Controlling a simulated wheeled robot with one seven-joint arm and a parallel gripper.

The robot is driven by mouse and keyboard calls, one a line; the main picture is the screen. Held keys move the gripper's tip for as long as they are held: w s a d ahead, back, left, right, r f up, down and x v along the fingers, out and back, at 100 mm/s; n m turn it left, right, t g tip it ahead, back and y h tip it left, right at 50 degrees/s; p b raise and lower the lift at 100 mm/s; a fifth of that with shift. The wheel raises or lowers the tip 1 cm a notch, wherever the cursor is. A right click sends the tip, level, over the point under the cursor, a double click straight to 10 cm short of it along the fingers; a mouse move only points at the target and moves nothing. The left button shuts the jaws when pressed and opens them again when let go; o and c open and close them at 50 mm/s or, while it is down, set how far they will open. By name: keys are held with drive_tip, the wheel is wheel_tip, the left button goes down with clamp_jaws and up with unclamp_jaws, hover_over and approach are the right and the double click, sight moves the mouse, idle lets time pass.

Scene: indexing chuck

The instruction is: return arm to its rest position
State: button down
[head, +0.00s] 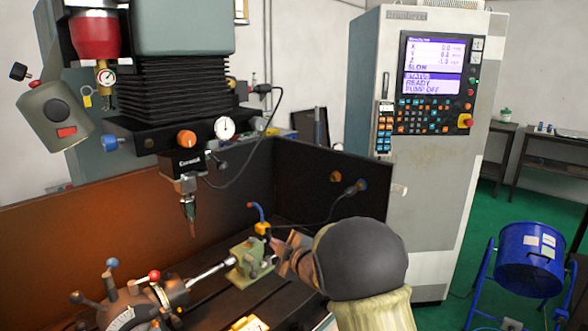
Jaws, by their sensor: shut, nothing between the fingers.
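My arm enters at the bottom centre, with a dark grey rounded link and a pale sleeve. My gripper (274,245) is at its far end, small and brownish, shut and empty. It is beside a green tailstock-like block (246,262) on the machine table, and in this view it overlaps the block's right side. I cannot tell whether they touch. The indexing chuck (128,306) is at the lower left, with a graduated dial and several levers, one with a red ball. A bright metal rod (212,269) spans from the chuck side toward the green block.
The machine head (172,92) with its pointed tool (189,205) hangs above the table. A dark panel (320,185) stands behind my gripper, with a blue-tipped hose (255,211) nearby. A control cabinet (425,190) is at centre right. A blue drum (530,258) stands on the green floor.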

drive_tip(key=s+d+f+m+g+h+p, duration=0.25)
drive_tip(key=s+d+m+h, duration=0.6)
drive_tip(key=d, duration=0.55)
drive_tip(key=s+d+f+m+g, duration=0.1)
drive_tip(key=s+d+m+g, duration=0.1)
drive_tip(key=s, duration=0.6)
drive_tip(key=s+d+f+m+g+p, duration=0.1)
drive_tip(key=s+d+m+g, duration=0.1)
drive_tip(key=s, duration=0.6)
drive_tip(key=s+d+f+m+g, duration=0.1)
drive_tip(key=s+m+g, duration=0.3)
drive_tip(key=s, duration=0.4)
drive_tip(key=shift+s+d+m, duration=0.4)
drive_tip(key=shift+d+m, duration=0.05)
drive_tip(key=shift+m, duration=0.1)
drive_tip(key=shift+h, duration=0.25)
